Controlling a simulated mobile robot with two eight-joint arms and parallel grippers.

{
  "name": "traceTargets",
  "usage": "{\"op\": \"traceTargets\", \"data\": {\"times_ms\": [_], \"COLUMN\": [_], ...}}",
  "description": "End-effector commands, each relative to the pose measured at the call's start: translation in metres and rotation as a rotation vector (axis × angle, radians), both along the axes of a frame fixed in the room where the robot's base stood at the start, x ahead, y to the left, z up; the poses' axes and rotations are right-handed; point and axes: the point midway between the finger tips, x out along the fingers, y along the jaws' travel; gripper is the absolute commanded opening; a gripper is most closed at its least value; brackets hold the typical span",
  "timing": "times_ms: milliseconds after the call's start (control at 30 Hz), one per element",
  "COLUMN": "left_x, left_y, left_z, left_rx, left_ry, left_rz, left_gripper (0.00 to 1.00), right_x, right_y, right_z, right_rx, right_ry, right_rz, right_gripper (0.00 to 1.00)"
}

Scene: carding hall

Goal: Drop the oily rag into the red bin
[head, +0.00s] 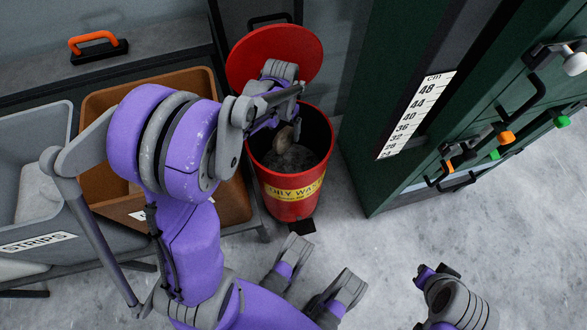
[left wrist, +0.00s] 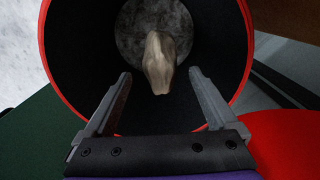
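The red bin (head: 318,160) stands on the floor with its red lid (head: 250,60) tipped up behind it. My left gripper (head: 290,112) is over the bin's mouth, and its two fingers (left wrist: 160,74) are wide apart in the left wrist view. The oily rag, a tan-brown bunched cloth (left wrist: 158,62), shows beyond and between the fingertips, inside the bin's rim, with no finger closed on it. In the head view the rag (head: 284,137) is partly hidden by the gripper. I cannot tell whether it is falling or resting. My right arm shows at the lower right; its gripper (head: 433,275) is unclear.
A brown bin (head: 235,205) and a grey bin marked STRIPS (head: 90,238) stand left of the red bin. A green cabinet (head: 375,150) with handles and a cm scale (head: 415,115) stands at the right. An orange-handled tool (head: 95,42) lies on the back surface. Floor ahead is clear.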

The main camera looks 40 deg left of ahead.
Motion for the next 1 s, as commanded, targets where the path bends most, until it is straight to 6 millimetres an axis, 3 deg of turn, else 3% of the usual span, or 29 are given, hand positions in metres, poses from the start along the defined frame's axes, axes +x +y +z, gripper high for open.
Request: {"op": "traceTargets", "data": {"times_ms": [367,800,1000], "left_x": [0.000,0.000,0.000], "left_y": [0.000,0.000,0.000], "left_z": [0.008,0.090,0.107], "left_rx": [0.000,0.000,0.000], "left_ry": [0.000,0.000,0.000], "left_rz": [0.000,0.000,0.000], "left_gripper": [1.00,1.00,1.00], "right_x": [0.000,-0.002,-0.003], "right_y": [0.000,0.000,0.000], "right_z": [0.003,0.032,0.036], "right_rx": [0.000,0.000,0.000], "right_ry": [-0.001,-0.011,-0.013], "right_rz": [0.000,0.000,0.000], "right_gripper": [0.00,0.00,0.00]}}
